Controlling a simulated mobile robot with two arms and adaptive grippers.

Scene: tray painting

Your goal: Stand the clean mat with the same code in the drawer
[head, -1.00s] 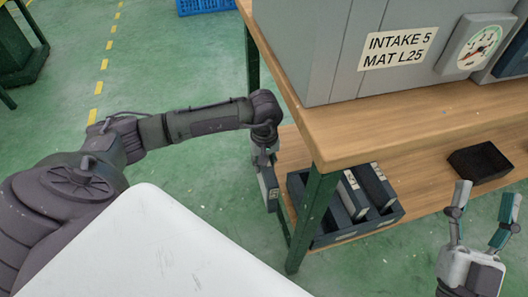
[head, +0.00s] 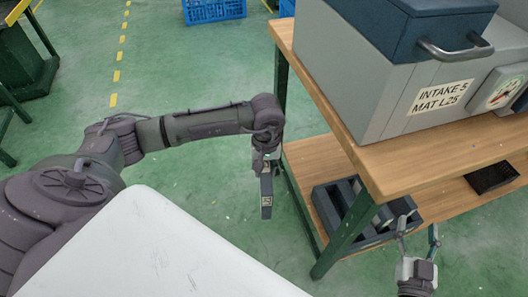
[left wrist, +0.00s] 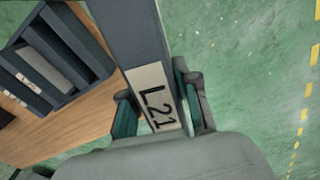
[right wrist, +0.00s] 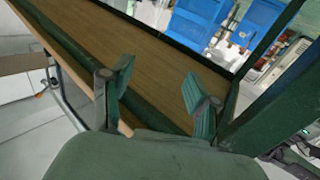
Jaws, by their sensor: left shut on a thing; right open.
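My left gripper (head: 266,165) is shut on a dark, flat mat (head: 266,190), which hangs below it over the floor, left of the table. In the left wrist view the mat (left wrist: 130,30) carries a pale label reading L21. The grey intake unit (head: 400,95) on the table has a label (head: 442,97) reading INTAKE 5, MAT L25. A dark blue box with a grey handle (head: 455,50) sits on top of it; I cannot tell whether this is the drawer. My right gripper (head: 418,232) is open and empty, right of the front table leg.
A slotted rack (head: 325,205) stands on the lower shelf (head: 318,160); it also shows in the left wrist view (left wrist: 58,95), with white labels inside. A black tray (head: 492,177) lies farther right. The green table leg (head: 345,237) stands before the rack.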

